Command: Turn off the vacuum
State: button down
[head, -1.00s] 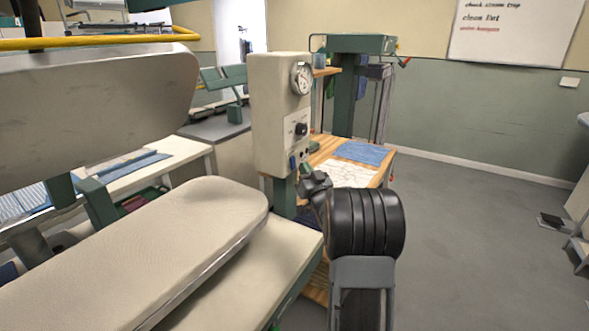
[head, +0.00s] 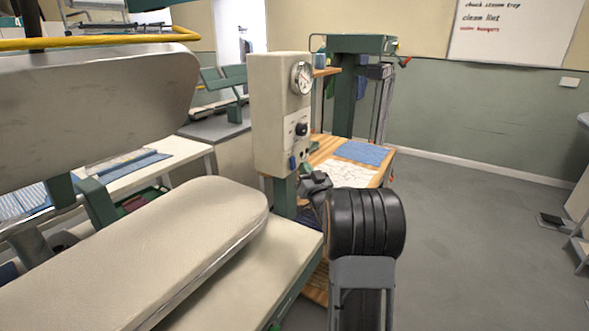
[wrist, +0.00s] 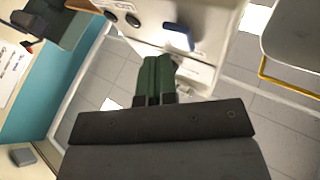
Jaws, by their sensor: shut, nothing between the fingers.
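The cream control box (head: 282,112) stands on a green post beside the padded press. It carries a round gauge (head: 301,78) and a black knob (head: 301,129). A blue switch (head: 293,161) is low on the box. In the wrist view the blue switch (wrist: 178,37) shows near a black round control (wrist: 133,20). My gripper (head: 307,165) is at the lower right of the box. In the wrist view its green fingers (wrist: 157,58) are together and empty, with their tips just below the blue switch. Contact cannot be told. No label naming the vacuum is readable.
The padded press board (head: 150,245) fills the lower left, with its raised upper plate (head: 95,110) above. A wooden table (head: 325,150) with blue cloth (head: 363,152) stands behind my arm. Open grey floor (head: 470,240) lies to the right.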

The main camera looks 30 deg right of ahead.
jog(key=shift+w+a+f+b, duration=0.1)
jog(key=shift+w+b, duration=0.1)
jog(key=shift+b, duration=0.15)
jog(key=shift+w+a, duration=0.1)
jog(key=shift+w, duration=0.1)
jog(key=shift+w+a+b, duration=0.15)
jog(key=shift+w+b, duration=0.1)
jog(key=shift+b, duration=0.2)
dwell(0.7)
jog(key=shift+s, duration=0.1)
jog(key=shift+s+d+b, duration=0.35)
jog(key=shift+s, duration=0.2)
dwell(0.3)
jog(key=shift+s+d+r+b, duration=0.15)
jog(key=shift+s+d, duration=0.25)
jog(key=shift+s, duration=0.35)
jog(key=shift+s+d+r+b, duration=0.2)
jog(key=shift+s+d, duration=0.2)
jog(key=shift+s, duration=0.3)
jog(key=shift+s+d+r+b, duration=0.15)
jog(key=shift+s+d, duration=0.25)
jog(key=shift+s, duration=0.35)
